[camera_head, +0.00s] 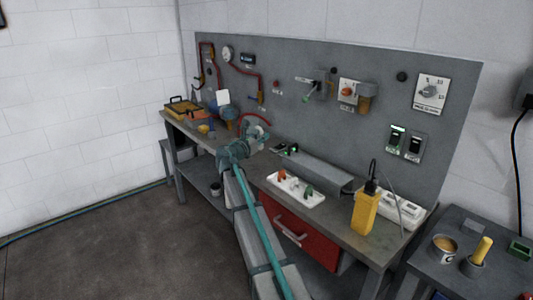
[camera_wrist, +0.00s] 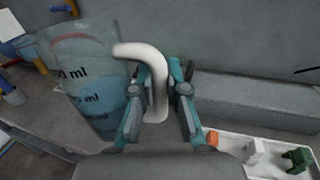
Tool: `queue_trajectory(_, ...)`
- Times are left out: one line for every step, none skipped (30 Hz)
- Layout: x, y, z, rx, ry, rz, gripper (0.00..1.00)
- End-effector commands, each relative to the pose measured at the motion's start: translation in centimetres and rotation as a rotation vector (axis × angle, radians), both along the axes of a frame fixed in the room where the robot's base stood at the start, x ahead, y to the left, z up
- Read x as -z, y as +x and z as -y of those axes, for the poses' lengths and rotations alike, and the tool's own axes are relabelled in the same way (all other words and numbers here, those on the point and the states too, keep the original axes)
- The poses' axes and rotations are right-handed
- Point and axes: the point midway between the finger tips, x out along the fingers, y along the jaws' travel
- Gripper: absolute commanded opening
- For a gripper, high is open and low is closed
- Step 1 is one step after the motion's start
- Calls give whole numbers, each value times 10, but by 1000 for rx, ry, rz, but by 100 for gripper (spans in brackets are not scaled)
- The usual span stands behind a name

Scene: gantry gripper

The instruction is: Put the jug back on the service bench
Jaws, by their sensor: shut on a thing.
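The jug (camera_wrist: 85,85) is a clear, bluish measuring vessel with dark "ml" markings and a curved white handle (camera_wrist: 155,75). In the wrist view it stands left of my gripper (camera_wrist: 160,100), whose teal fingers are shut on the handle from both sides. In the head view my gripper (camera_head: 245,143) is over the service bench (camera_head: 232,152), near its middle; the jug is small there and hard to make out. The jug looks slightly tilted in the wrist view. I cannot tell whether its base touches the bench.
A white tray (camera_head: 296,189) with small coloured parts and a long grey block (camera_head: 318,173) are right of my gripper. A yellow device (camera_head: 366,212) stands near the bench's right end. A blue rounded object (camera_head: 228,112) is behind left. The grey back panel (camera_head: 310,60) rises behind.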

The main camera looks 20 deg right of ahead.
Motion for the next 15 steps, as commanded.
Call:
queue_trajectory(3, 13, 9, 2, -1, -2, 0)
queue_trajectory(6, 18, 13, 2, 0, -2, 0)
queue_trajectory(10, 25, 19, 2, 0, -1, 0)
queue_trajectory(13, 30, 23, 2, 0, -1, 0)
queue_trajectory(20, 33, 26, 1, 0, -2, 0)
queue_trajectory(28, 36, 30, 1, -1, -3, 0)
queue_trajectory(33, 39, 32, 1, 0, -2, 0)
queue_trajectory(38, 42, 35, 1, 0, -2, 0)
queue_trajectory(44, 46, 38, 1, 0, -1, 0)
queue_trajectory(48, 48, 40, 1, 0, -2, 0)
queue_trajectory(51, 50, 41, 1, -1, -2, 0)
queue_trajectory(55, 52, 43, 0, -1, -2, 0)
queue_trajectory(57, 53, 44, 0, -1, 0, 0)
queue_trajectory(59, 54, 45, 0, -1, 1, 0)
queue_trajectory(61, 55, 46, 0, -1, 1, 0)
